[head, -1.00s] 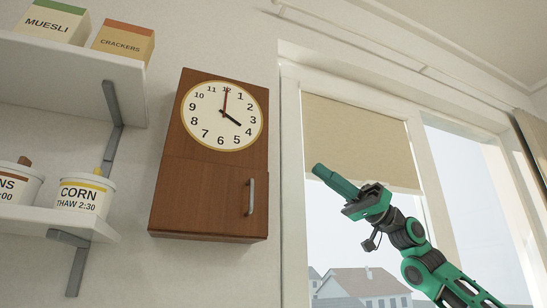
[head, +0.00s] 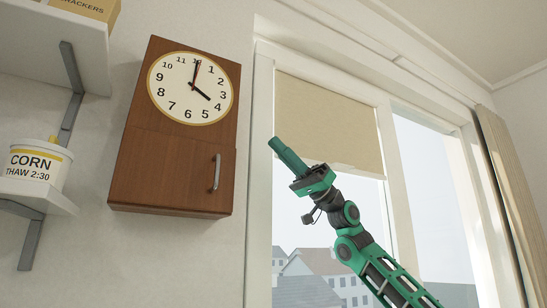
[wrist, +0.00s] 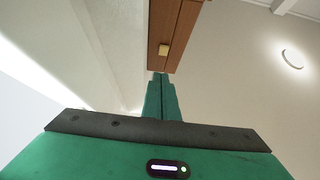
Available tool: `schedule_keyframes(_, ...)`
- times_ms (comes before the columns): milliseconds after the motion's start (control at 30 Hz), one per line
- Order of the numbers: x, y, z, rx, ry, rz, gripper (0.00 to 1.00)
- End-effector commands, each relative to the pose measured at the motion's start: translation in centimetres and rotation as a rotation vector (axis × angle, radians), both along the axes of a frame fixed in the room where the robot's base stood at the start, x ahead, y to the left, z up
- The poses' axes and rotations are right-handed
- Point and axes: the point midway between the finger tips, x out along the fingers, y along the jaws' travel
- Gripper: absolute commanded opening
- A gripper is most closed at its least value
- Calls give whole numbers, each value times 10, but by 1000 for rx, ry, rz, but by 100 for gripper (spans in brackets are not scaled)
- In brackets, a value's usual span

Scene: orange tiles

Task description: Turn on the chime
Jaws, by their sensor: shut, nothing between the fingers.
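A brown wooden wall clock (head: 171,165) hangs left of the window, with a round white dial (head: 190,88) above a shut door with a grey handle (head: 216,173). My gripper (head: 275,142) is shut and empty, to the right of the clock with a gap between them in the head view. In the wrist view the shut green fingers (wrist: 160,78) point at the brown wood of the clock (wrist: 187,22). A small tan block (wrist: 164,50) sits on that wood just beyond the fingertips; I cannot tell whether they touch. This block does not show in the head view.
Shelves at the left hold a white CORN tub (head: 37,164) and a CRACKERS box (head: 88,10). A window with a beige blind (head: 330,125) is behind my arm, and a curtain (head: 505,190) hangs at the right. A round light (wrist: 292,57) shows in the wrist view.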

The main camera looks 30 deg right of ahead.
Motion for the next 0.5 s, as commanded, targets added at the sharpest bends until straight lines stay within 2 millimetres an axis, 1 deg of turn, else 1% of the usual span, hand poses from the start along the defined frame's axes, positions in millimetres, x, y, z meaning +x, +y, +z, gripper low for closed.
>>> schedule_keyframes(33,0,9,7,-1,-1,1,0)
schedule_keyframes(100,0,20,15,-1,-1,2,0)
schedule_keyframes(367,-1,57,44,0,-3,0,0)
schedule_keyframes(500,-1,76,38,-2,-1,1,0)
